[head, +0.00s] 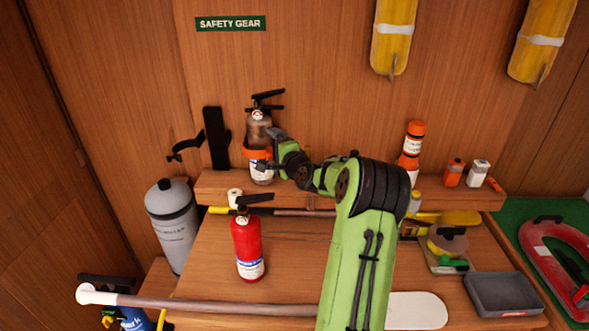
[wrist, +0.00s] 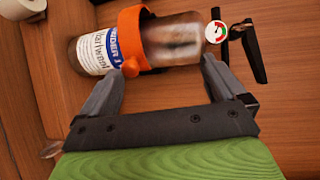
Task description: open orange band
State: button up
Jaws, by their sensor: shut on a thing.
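The orange band (head: 257,154) goes around the lower body of a dull brownish fire extinguisher (head: 259,134), which stands upright against the wall on the wooden ledge. In the wrist view the band (wrist: 131,32) crosses the extinguisher (wrist: 172,42) beside its blue and white label. My gripper (head: 275,149) reaches it from the right. In the wrist view my gripper (wrist: 169,66) has its fingers spaced apart, the left one at the band's lower end and the right one by the extinguisher's shoulder.
An empty black bracket (head: 216,138) with a loose strap is left of the extinguisher. A red extinguisher (head: 248,247) stands in front, left of my arm. Orange bottles (head: 411,148) stand right on the ledge. A long pole (head: 210,306) lies across the front.

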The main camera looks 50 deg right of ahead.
jog(key=s, duration=0.1)
jog(key=s+r, duration=0.1)
jog(key=s+b, duration=0.1)
jog(key=shift+s+a+r, duration=0.2)
jog(key=shift+s+a, duration=0.1)
jog(key=shift+a, duration=0.05)
jog(key=c, duration=0.5)
jog(key=b+v, duration=0.2)
jog(key=v, duration=0.2)
jog(key=f+b+v, duration=0.1)
jog(key=b+v, duration=0.1)
jog(key=v, duration=0.3)
jog(key=f+b+v, duration=0.1)
jog(key=b+v, duration=0.1)
jog(key=v, duration=0.2)
jog(key=shift+s+a+f, duration=0.1)
jog(key=shift+s+a, duration=0.1)
jog(key=shift+s, duration=0.15)
jog(key=shift+c, duration=0.2)
